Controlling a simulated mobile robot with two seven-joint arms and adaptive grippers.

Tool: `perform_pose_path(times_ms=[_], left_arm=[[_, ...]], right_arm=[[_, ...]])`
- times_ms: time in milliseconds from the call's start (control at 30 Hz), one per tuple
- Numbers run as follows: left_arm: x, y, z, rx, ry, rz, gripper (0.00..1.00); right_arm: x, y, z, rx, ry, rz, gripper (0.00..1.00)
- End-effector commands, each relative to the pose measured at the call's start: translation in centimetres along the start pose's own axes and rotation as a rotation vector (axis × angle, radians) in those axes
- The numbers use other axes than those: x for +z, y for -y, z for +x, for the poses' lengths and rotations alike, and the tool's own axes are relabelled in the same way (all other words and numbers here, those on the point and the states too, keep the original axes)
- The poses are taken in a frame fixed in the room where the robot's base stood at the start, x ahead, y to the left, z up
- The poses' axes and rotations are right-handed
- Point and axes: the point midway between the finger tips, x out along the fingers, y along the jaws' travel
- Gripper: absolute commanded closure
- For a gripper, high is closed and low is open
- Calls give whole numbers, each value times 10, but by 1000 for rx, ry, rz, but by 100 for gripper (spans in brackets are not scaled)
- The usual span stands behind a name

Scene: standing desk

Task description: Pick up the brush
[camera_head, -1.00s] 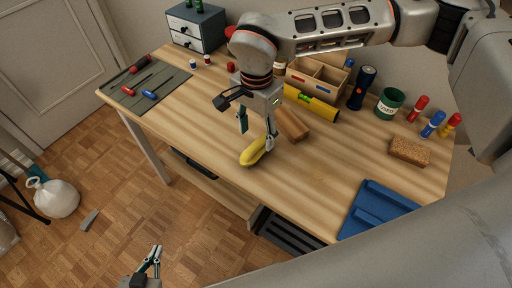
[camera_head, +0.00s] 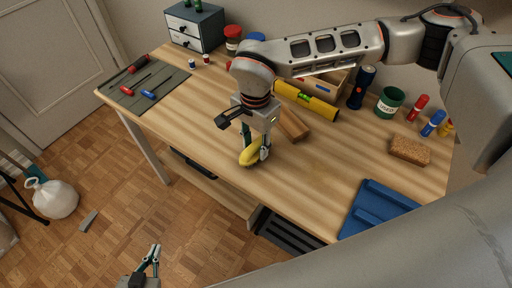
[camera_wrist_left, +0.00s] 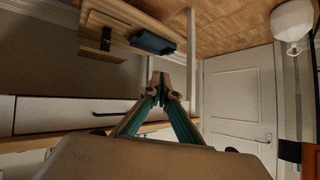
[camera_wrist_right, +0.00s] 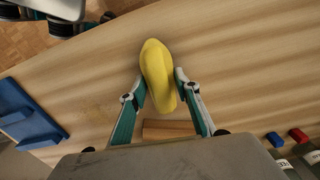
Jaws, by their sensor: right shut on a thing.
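The yellow brush (camera_head: 250,156) lies at the front edge of the wooden desk. Its yellow, elongated body (camera_wrist_right: 157,68) shows between the fingers in the right wrist view; I cannot see its underside. My right gripper (camera_head: 256,148) reaches down from above and is shut on the brush, one finger (camera_wrist_right: 162,93) along each side. I cannot tell whether the brush is off the desk top. My left gripper (camera_head: 152,262) is low over the floor, in front of the desk and away from the brush. Its fingertips (camera_wrist_left: 161,78) come together, empty.
A wooden block (camera_head: 293,124) lies just behind the brush, with a yellow level (camera_head: 306,98) beyond. A blue tray-like piece (camera_head: 376,208) and a brown sponge-like block (camera_head: 409,150) are to the right. A tool mat (camera_head: 128,98) lies left. The desk between mat and brush is clear.

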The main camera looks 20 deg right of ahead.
Motion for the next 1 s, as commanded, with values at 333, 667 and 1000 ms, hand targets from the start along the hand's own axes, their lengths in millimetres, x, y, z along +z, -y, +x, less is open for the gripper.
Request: perform_pose_path(times_ms=[333,667,1000], left_arm=[[-2,0,-1,0,-1,-1,100],[-3,-2,-5,4,3,-7,100],[-2,-4,-7,10,8,-13,100]], right_arm=[[0,1,-12,-3,0,-1,92],[-1,2,-80,-7,-3,1,92],[0,1,-166,-4,-2,1,92]])
